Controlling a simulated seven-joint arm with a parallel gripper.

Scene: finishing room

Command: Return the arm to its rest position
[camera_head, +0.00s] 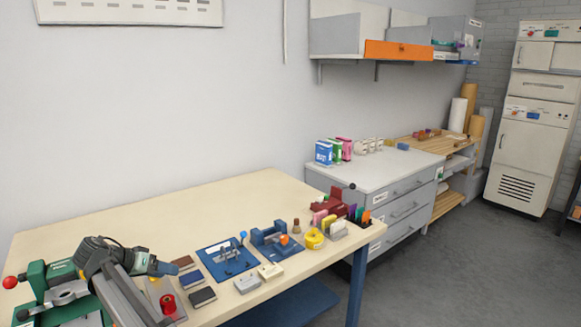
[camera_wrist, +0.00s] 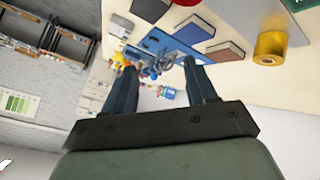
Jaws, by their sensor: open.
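My gripper (camera_head: 170,268) is at the lower left in the head view, held above the left part of the workbench (camera_head: 130,215) and pointing right. In the wrist view its two dark fingers (camera_wrist: 160,68) stand apart, with nothing held between them. Beyond the fingertips lie the blue fixtures and small items of the bench, at some distance. My arm comes up from the lower edge of the head view and hides part of the bench there.
A green device with a red knob (camera_head: 9,282) stands left of my arm. Grey drawers (camera_head: 405,210) stand farther right. The bench's back strip is clear.

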